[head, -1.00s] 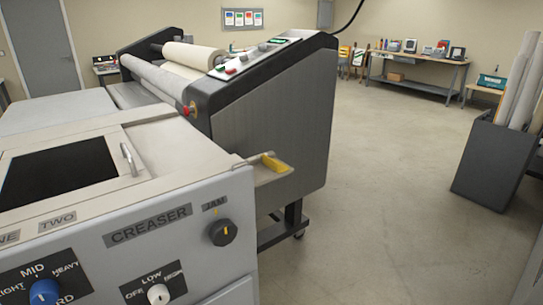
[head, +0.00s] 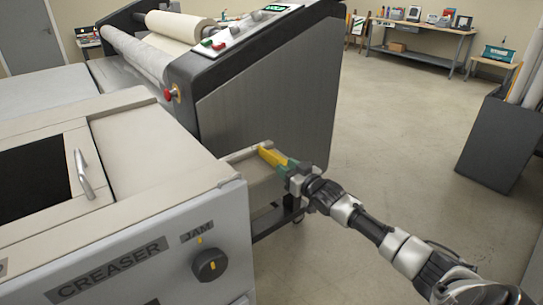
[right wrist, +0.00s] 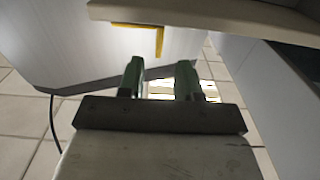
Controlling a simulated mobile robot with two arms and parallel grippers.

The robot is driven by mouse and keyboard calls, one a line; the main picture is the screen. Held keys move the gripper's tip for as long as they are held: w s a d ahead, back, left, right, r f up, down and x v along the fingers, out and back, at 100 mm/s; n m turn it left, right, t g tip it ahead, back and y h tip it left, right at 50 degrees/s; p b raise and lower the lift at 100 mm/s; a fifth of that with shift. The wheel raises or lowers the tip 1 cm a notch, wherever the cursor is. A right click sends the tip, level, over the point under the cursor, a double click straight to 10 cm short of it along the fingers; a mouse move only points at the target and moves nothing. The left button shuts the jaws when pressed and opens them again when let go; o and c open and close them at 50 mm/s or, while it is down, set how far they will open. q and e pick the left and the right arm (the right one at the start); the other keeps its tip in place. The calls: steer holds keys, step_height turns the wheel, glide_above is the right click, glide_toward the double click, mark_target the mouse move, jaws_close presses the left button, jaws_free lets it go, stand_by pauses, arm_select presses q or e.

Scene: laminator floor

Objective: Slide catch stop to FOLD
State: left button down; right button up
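The yellow catch stop (head: 268,154) sits on the small catch tray (head: 256,171) at the right end of the creaser (head: 150,200). In the right wrist view a yellow L-shaped piece (right wrist: 158,40) shows under the pale tray edge, beyond the fingertips. My right gripper (head: 287,169) is at the tray's right side, close to the stop. Its two green fingers (right wrist: 160,78) are apart with nothing seen between them. In the head view the gripper overlaps the stop's near end, so I cannot tell whether they touch. No FOLD marking is readable. My left gripper is not in view.
The creaser's JAM knob (head: 210,265) is on its front panel. A dark grey laminator (head: 270,100) with rolls stands just behind the tray. A dark bin with rolls (head: 497,143) stands at the right. The floor between is open.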

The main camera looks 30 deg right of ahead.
mark_target(271, 165)
steer(key=w, duration=0.8)
steer(key=shift+a+f, duration=0.2)
steer(key=shift+a, duration=0.05)
steer(key=shift+s, duration=0.1)
jaws_close()
